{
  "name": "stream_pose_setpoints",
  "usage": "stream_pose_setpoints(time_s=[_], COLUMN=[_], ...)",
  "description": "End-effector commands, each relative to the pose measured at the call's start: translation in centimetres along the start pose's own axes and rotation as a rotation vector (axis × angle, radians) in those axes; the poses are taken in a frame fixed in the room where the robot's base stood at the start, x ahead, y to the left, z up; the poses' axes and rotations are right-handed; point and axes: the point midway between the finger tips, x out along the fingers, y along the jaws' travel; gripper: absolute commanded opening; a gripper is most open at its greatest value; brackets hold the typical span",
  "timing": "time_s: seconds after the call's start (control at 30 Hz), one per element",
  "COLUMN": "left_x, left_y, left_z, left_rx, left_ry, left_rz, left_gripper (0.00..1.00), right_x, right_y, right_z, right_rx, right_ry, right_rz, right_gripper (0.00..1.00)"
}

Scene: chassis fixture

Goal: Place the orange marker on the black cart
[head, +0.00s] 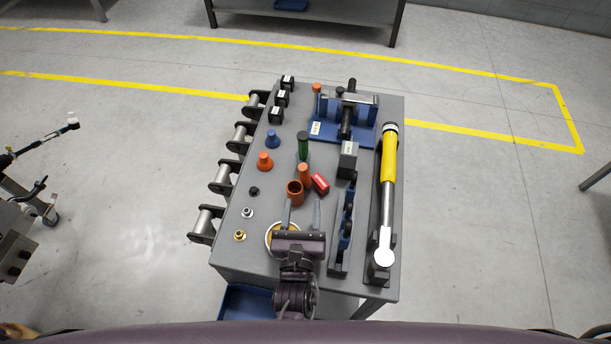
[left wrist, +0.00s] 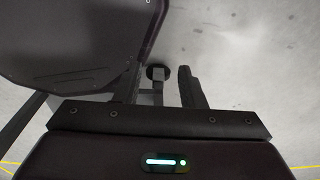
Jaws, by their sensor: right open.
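The orange marker (head: 304,174) looks to be the small orange upright piece at the middle of the grey worktop (head: 235,250), just behind an orange cup (head: 295,196). A green marker (head: 303,142) stands behind it. My right gripper (head: 302,204) is open and empty, its fingers pointing away from me, just in front of the orange cup and red block. Whether it touches anything is unclear. My left gripper (left wrist: 162,82) shows in the left wrist view with its fingers apart and nothing clearly held. I cannot tell which thing is the black cart.
A red block (head: 320,183), a tape roll (head: 271,236) partly under my right gripper, and a grey-and-yellow tool (head: 388,180) lie on the worktop. A blue vise (head: 325,131) stands at the back. Wheeled equipment (head: 15,235) stands at left. The floor between is clear.

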Motion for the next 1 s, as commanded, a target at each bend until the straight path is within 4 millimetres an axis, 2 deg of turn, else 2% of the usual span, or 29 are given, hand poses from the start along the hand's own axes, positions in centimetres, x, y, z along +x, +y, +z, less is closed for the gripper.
stream_pose_setpoints(time_s=[0.17, 0.4, 0.5, 0.77, 1.0], left_x=[0.0, -0.1, -0.1, -0.1, -0.1], left_y=[0.0, -0.1, 0.0, 0.0, 0.0], left_z=[0.0, -1.0, -1.2, -1.2, -1.1], left_rx=[0.0, 0.0, -0.001, 0.0, 0.0], left_ry=[-0.001, 0.014, 0.017, 0.017, 0.015], left_rz=[0.001, -0.001, 0.0, 0.0, 0.0], left_gripper=[0.36, 0.36, 0.36, 0.36, 0.36], right_x=[1.5, 5.3, 6.2, 6.5, 6.5], right_y=[0.0, 0.1, 0.0, 0.0, 0.0], right_z=[0.1, 0.1, 0.0, 0.0, 0.0], right_rx=[0.002, 0.002, 0.002, 0.003, 0.003], right_ry=[-0.001, 0.0, 0.001, 0.002, 0.002], right_rz=[-0.001, 0.0, 0.0, 0.001, 0.001], right_gripper=[0.48, 0.48, 0.48, 0.48, 0.19])
